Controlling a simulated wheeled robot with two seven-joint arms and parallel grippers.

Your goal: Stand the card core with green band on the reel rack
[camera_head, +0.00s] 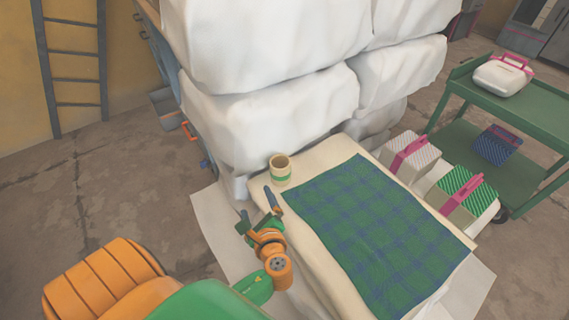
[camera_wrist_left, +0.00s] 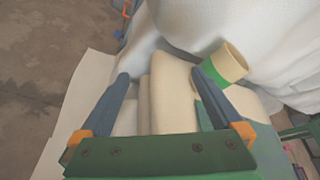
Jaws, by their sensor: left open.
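The card core (camera_head: 280,171), a short cream tube with a green band, stands upright with its open end up. It is on the back left corner of a cream padded block (camera_head: 330,150), close to white bales. It also shows in the left wrist view (camera_wrist_left: 227,62), beyond the right-hand finger, which hides part of its lower end. My left gripper (camera_head: 258,208) is open and empty, in front of and to the left of the core in the head view. In the wrist view the space between its fingertips (camera_wrist_left: 162,78) holds nothing. I cannot make out a reel rack. My right gripper is out of view.
Large white bales (camera_head: 270,115) rise behind the core. A green and blue checked cloth (camera_head: 375,235) covers the block to the right. Boxes with pink straps (camera_head: 410,155) and a green cart (camera_head: 530,110) stand at right. A ladder (camera_head: 75,52) leans at left.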

